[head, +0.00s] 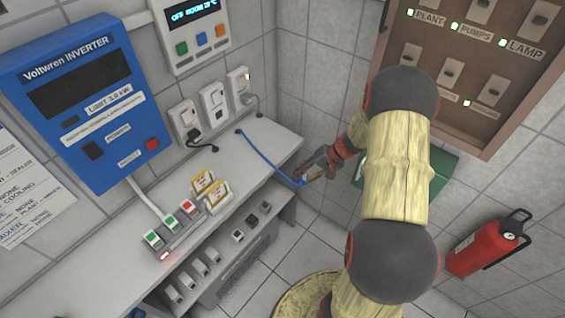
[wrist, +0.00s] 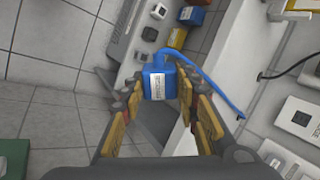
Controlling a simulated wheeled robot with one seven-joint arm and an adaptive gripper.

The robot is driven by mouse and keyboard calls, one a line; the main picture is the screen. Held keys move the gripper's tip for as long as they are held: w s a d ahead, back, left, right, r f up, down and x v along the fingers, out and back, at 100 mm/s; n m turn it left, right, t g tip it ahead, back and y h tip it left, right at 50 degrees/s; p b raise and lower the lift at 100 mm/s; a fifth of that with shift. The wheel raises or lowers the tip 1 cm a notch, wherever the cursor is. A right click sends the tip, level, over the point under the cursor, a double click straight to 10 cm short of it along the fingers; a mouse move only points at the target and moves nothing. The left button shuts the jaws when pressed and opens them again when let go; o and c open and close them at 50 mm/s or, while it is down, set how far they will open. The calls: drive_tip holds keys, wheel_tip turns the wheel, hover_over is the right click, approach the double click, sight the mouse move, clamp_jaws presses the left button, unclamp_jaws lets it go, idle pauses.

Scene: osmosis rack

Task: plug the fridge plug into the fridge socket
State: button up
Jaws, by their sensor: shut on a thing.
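My gripper (head: 318,168) is past the right end of the white bench, shut on a blue plug (head: 304,181) with a blue cord. In the wrist view, the blue plug (wrist: 158,84) with a white label sits between the fingers of my gripper (wrist: 160,98). The label is too small to read. The cord runs back to a hole in the bench top. Three white wall sockets stand above the bench: the left one (head: 184,121) with a black plug, the middle one (head: 213,103), and the right one (head: 238,84) with a grey plug. I cannot read which is the fridge socket.
A blue inverter (head: 75,95) and a white display panel (head: 190,30) hang on the wall. A power strip (head: 180,235) with several switches lies on the bench (head: 110,270). A brown switch panel (head: 480,70), a green box (head: 440,170) and a red extinguisher (head: 480,248) are at the right.

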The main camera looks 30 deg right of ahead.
drive_tip(key=w+d+r+m+t, duration=0.1)
drive_tip(key=d+r+m+t, duration=0.2)
drive_tip(key=r+t, duration=0.3)
drive_tip(key=w+d+r+m+t+b, duration=0.1)
drive_tip(key=w+d+r+m+t, duration=0.1)
drive_tip(key=r+t, duration=0.4)
drive_tip(key=shift+d+m+t+y, duration=0.3)
drive_tip(key=shift+d+m, duration=0.3)
drive_tip(key=shift+d, duration=0.45)
